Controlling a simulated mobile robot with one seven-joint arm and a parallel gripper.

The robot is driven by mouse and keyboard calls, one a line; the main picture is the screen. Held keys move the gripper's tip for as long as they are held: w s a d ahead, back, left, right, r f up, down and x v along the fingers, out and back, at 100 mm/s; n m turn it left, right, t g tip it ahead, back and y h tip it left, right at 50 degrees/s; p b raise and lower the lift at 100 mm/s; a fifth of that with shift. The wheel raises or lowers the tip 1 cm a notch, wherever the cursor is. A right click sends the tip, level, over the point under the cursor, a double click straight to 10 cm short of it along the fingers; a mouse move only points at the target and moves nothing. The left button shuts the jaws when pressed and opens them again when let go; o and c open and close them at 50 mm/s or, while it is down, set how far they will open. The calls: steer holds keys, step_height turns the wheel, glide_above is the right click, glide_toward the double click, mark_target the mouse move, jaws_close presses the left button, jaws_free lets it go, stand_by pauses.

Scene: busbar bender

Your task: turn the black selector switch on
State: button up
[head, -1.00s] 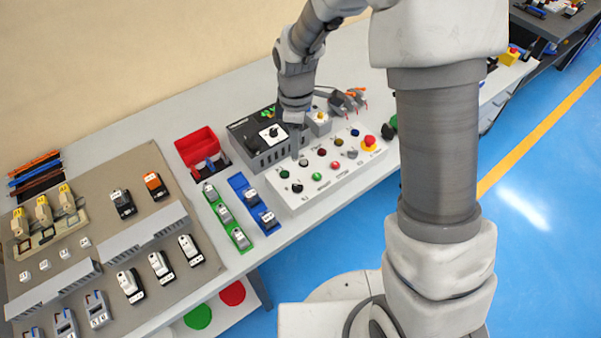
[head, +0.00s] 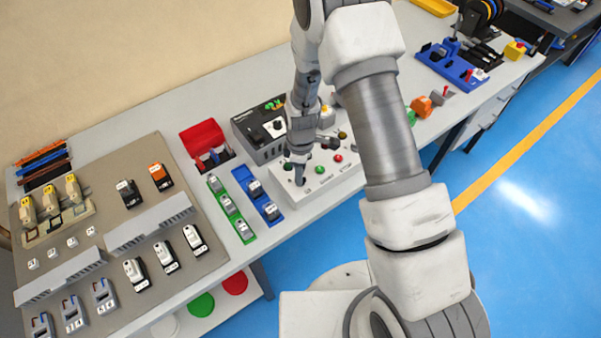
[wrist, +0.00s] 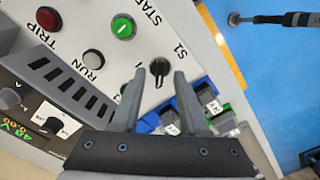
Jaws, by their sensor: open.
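The black selector switch (wrist: 160,68), labelled S1, stands on the white control panel (wrist: 204,40). In the wrist view its knob lies between the tips of my gripper (wrist: 159,74), with a finger on either side. My gripper is open; whether a finger touches the knob I cannot tell. In the head view my gripper (head: 299,178) points down at the near left corner of the panel (head: 325,191), and it hides the switch there.
A green button (wrist: 123,26), a white RUN lamp (wrist: 93,59) and a red TRIP lamp (wrist: 48,17) are close by. A grey power supply (head: 256,146) stands behind the panel. Blue (head: 270,212) and green (head: 243,231) rails with modules lie to its left.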

steer(key=shift+f, duration=0.55)
jaws_close()
